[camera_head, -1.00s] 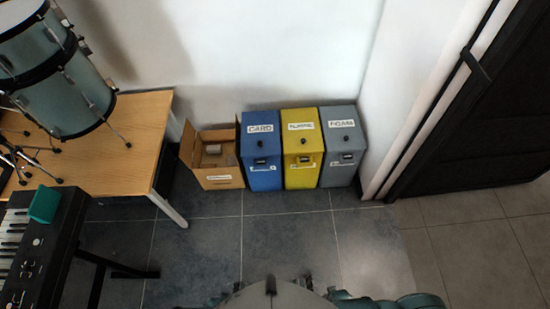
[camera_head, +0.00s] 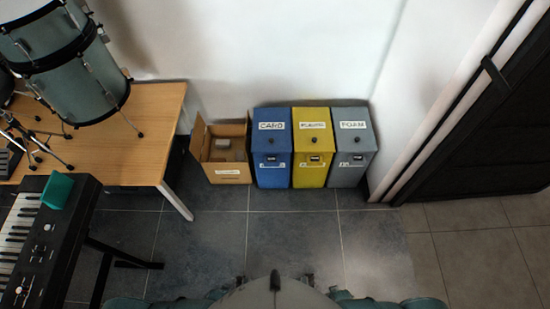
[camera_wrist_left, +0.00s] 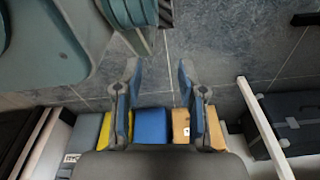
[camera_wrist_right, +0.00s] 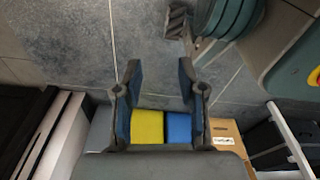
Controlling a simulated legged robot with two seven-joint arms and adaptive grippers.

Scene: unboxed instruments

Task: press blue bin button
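The blue bin (camera_head: 272,160) with a CARD label stands against the white wall, between an open cardboard box and a yellow bin. A small dark round button (camera_head: 271,141) shows on its sloped top. In the left wrist view the blue bin (camera_wrist_left: 151,125) lies beyond my left gripper (camera_wrist_left: 158,72), which is open and empty. In the right wrist view the blue bin (camera_wrist_right: 179,127) lies beyond my right gripper (camera_wrist_right: 160,72), also open and empty. Both grippers are apart from the bins. Neither gripper shows in the head view.
The yellow bin (camera_head: 313,160) and the grey FOAM bin (camera_head: 349,160) stand to the right. The cardboard box (camera_head: 226,172) stands to the left. A wooden table (camera_head: 150,120) with drums and a keyboard (camera_head: 40,235) are at the left. The tiled floor (camera_head: 295,230) before the bins is clear.

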